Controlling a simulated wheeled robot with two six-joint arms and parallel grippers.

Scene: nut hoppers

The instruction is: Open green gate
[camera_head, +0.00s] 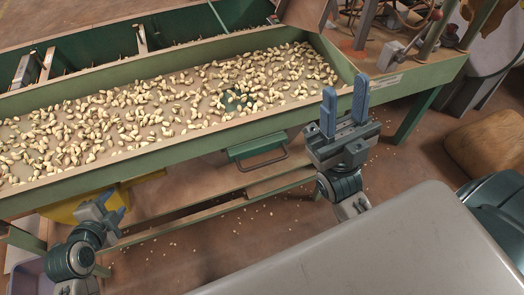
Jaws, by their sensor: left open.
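The green gate (257,145) is a small green plate with a dark bar handle (264,162), set under the front wall of the nut table. I cannot tell from this view how far it is slid out. My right gripper (345,107) is to the right of the gate, with its two blue fingers upright and apart, nothing between them. My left gripper (112,207) is at the lower left, well away from the gate, with its blue fingers seen at an angle. It is open, and neither gripper touches the gate.
The green-framed table (63,190) holds many pale nuts (150,115). A wooden rail (215,211) runs below it, and a yellow part (75,211) shows at left. Nuts lie scattered on the floor. A brown sack (490,143) is at right, and machinery stands behind the table's right end.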

